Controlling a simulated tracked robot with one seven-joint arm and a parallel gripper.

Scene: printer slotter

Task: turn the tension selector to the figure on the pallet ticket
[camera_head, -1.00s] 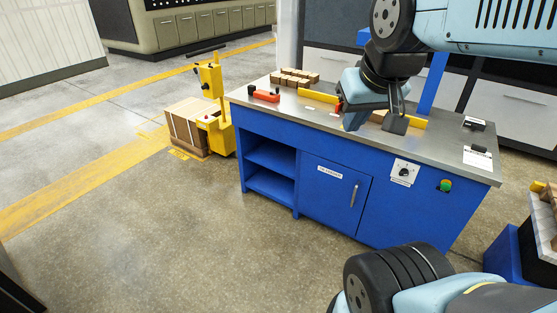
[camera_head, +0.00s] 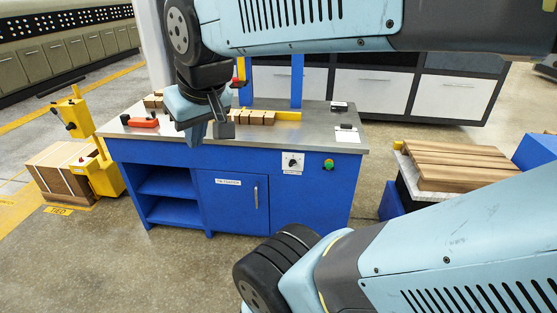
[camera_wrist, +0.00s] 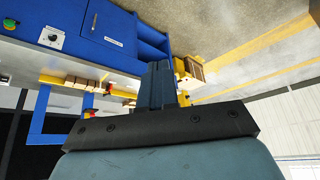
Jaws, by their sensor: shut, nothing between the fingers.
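The tension selector (camera_head: 292,163) is a black knob on a white plate on the blue bench's front, right of the cupboard door. Its markings are too small to read. It also shows in the wrist view (camera_wrist: 52,38), where the scene is upside down. My gripper (camera_head: 209,132) hangs in front of the bench's left half, left of the selector and apart from it. In the wrist view its fingers (camera_wrist: 160,83) are together and empty. I cannot make out a pallet ticket. A white sheet (camera_head: 347,134) lies on the bench top at the right, its print unreadable.
A green button (camera_head: 328,164) sits just right of the selector. A yellow pallet truck (camera_head: 100,160) stands left of the bench by a strapped brown stack (camera_head: 58,172). A stack of wooden boards (camera_head: 455,165) stands at the right. The floor before the bench is open.

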